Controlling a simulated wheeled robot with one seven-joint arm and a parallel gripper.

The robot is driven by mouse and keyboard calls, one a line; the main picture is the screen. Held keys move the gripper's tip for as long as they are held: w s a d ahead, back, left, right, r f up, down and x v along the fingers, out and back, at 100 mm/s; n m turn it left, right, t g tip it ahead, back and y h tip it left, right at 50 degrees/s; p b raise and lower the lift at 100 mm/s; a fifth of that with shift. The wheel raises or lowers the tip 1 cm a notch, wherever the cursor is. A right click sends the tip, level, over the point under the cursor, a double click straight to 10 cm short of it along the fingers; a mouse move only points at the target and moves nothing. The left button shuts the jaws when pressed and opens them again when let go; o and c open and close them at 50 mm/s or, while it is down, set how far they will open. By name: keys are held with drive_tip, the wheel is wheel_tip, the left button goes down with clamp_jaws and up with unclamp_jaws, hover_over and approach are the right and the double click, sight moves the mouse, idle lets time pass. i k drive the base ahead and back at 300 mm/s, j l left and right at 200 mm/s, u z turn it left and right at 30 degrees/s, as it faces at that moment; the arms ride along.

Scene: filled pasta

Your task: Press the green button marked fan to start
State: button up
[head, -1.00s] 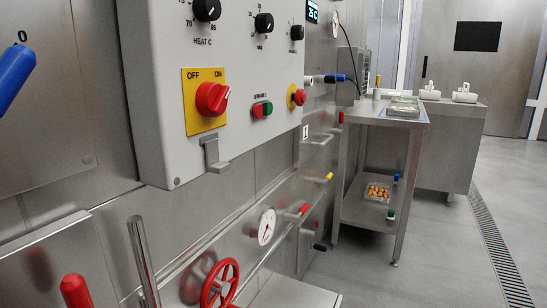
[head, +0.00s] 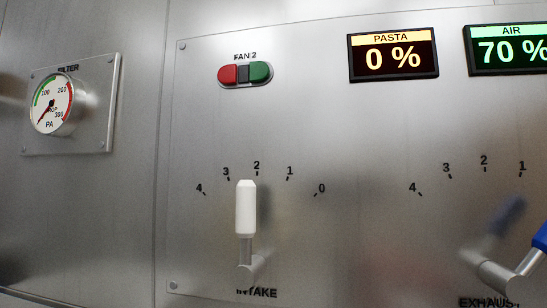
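My gripper is not in the head view.
Below stands a white intake lever (head: 246,207) on a scale from 4 to 0. A blue exhaust lever (head: 541,238) is cut off at right. Displays read pasta 0 % (head: 393,57) and air 70 % (head: 508,49). A filter gauge (head: 51,103) is left.

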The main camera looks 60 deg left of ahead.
sight(259, 71)
drive_tip(key=u, duration=1.95)
